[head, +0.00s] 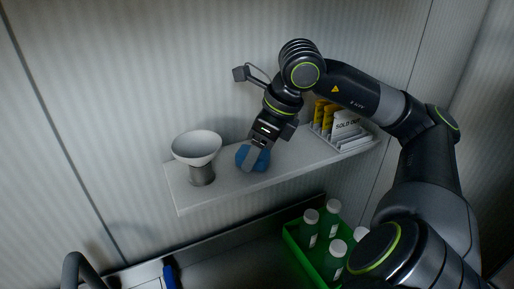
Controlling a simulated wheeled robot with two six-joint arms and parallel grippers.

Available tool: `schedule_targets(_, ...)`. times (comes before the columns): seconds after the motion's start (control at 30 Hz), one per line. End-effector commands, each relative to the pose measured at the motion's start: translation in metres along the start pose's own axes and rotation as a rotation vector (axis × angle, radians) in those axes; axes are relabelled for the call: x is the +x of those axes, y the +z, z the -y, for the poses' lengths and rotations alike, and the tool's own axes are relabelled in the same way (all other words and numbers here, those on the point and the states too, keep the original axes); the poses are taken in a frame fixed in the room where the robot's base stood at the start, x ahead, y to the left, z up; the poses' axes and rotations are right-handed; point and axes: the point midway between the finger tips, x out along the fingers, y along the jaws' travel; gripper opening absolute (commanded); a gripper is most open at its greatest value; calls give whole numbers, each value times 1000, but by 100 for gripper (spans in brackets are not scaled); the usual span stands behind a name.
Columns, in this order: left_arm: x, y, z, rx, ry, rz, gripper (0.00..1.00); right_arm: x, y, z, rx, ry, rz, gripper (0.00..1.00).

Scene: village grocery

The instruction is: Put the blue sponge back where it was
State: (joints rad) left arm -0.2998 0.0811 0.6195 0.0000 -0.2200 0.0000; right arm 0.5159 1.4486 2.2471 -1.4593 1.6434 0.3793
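The blue sponge (263,161) is at the front middle of the pale wall shelf (215,200). My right gripper (254,157) reaches down to it from above, with a grey finger across its near side. The gripper looks shut on the sponge; the far finger is hidden. The sponge is at the shelf's top, and I cannot tell whether it rests on it or hangs just above. My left gripper is not in view.
A white bowl on a grey stand (197,147) is left of the sponge. A rack of cards with a "SOLD OUT" sign (346,124) stands at the shelf's right end. Below, a green crate (297,252) holds several white-capped bottles. Bare shelf lies right of the sponge.

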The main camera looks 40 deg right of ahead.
Motion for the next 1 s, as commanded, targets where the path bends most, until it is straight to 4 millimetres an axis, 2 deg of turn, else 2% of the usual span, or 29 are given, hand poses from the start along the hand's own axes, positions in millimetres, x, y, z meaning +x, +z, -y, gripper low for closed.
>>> schedule_targets(0.4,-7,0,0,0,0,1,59,-6,2,0,0,0,0,62)
schedule_targets(0.47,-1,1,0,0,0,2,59,-8,1,1,0,-4,0,62)
schedule_targets(0.67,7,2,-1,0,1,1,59,-32,0,1,1,-7,1,62)
schedule_targets(1.0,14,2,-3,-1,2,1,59,-100,2,0,0,-4,4,62)
